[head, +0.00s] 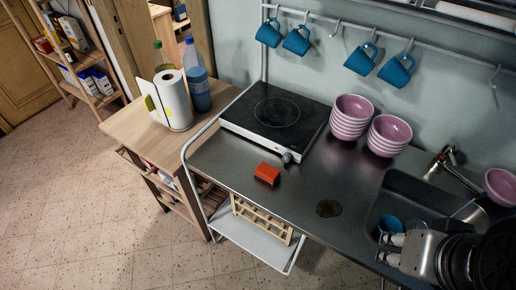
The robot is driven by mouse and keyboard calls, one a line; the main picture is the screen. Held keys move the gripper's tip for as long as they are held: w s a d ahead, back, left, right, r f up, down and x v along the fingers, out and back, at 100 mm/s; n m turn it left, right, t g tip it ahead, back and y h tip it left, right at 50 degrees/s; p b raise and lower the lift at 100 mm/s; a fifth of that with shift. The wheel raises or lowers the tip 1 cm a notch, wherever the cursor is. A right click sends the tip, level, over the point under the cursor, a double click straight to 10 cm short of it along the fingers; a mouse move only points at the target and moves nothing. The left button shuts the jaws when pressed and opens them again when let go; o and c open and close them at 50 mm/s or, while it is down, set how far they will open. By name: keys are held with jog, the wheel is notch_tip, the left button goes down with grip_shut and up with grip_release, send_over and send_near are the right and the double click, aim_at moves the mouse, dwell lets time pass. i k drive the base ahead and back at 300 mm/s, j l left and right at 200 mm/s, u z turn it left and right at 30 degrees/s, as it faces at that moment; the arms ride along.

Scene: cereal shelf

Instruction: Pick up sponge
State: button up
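The sponge is a small orange-red block (267,173) lying on the dark steel counter (325,182), in front of the hot plate and near the counter's front edge. My gripper (384,248) is at the lower right, by the front edge of the sink. It points left, with its two pale fingertips apart and nothing visible between them. It is well to the right of the sponge and not touching it. My arm hides part of the sink and the counter's right end.
A black hot plate (276,118) stands behind the sponge. Pink bowl stacks (350,116) (388,135) stand at the back, left of the sink (400,190). A dark round patch (328,208) lies on the counter. Blue mugs (297,40) hang above. Open counter lies between sponge and sink.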

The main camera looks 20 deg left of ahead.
aim_at(267, 173)
jog(key=u, duration=1.05)
jog(key=i+j+z, duration=0.15)
jog(key=i+j, duration=0.25)
jog(key=i+j+z, duration=0.1)
jog(key=i+j, duration=0.25)
jog(key=j, duration=0.2)
